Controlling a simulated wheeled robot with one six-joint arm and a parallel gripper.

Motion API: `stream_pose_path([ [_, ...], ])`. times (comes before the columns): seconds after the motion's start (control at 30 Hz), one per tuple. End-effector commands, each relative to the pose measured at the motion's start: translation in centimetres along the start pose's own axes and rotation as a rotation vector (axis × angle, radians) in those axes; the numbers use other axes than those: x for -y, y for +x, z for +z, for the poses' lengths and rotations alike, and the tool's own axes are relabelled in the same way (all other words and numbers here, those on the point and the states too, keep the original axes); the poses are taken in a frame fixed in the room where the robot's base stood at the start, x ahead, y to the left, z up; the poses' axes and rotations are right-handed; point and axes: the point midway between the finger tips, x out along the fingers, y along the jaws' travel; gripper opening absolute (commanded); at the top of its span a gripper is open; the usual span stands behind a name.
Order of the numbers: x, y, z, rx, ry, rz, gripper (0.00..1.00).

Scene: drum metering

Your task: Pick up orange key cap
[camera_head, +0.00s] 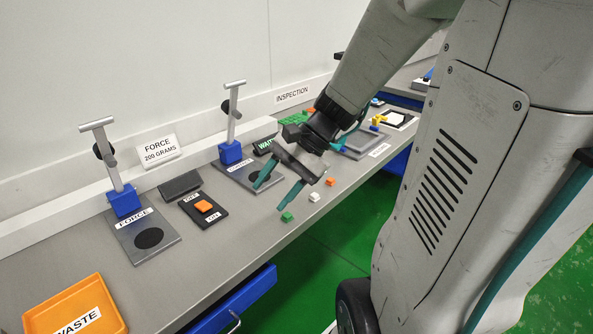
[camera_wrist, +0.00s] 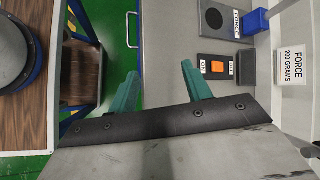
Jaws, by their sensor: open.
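A small orange key cap (camera_head: 330,182) lies on the grey bench near its front edge in the head view. A white cap (camera_head: 314,196) and a green cap (camera_head: 287,216) lie in a row with it, nearer the camera. My gripper (camera_head: 268,198) is open and empty above the bench, left of the row of caps. In the wrist view my open fingers (camera_wrist: 160,70) have nothing between them. The small caps are not visible there. A larger orange block (camera_head: 204,206) sits on a black ON/OFF plate and also shows in the wrist view (camera_wrist: 217,67).
Two force stands with blue bases (camera_head: 124,200) (camera_head: 230,152) rise behind the work area. An orange waste tray (camera_head: 88,290) is at the near left. A "FORCE 200 GRAMS" sign (camera_head: 159,149) stands along the wall. Green floor (camera_head: 335,240) lies beyond the front edge.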

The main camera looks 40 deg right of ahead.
Motion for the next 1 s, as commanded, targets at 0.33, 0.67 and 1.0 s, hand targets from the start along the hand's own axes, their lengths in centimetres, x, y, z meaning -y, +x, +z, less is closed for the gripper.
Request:
stream_pose_path([
  [0.33,-4.8,-5.5,-20.5,0.066,0.930,-0.691,0.49],
  [0.67,-12.5,-8.5,-29.1,0.076,1.303,-1.028,0.49],
  [1.0,-10.2,-6.4,-31.1,0.077,1.313,-1.036,0.49],
])
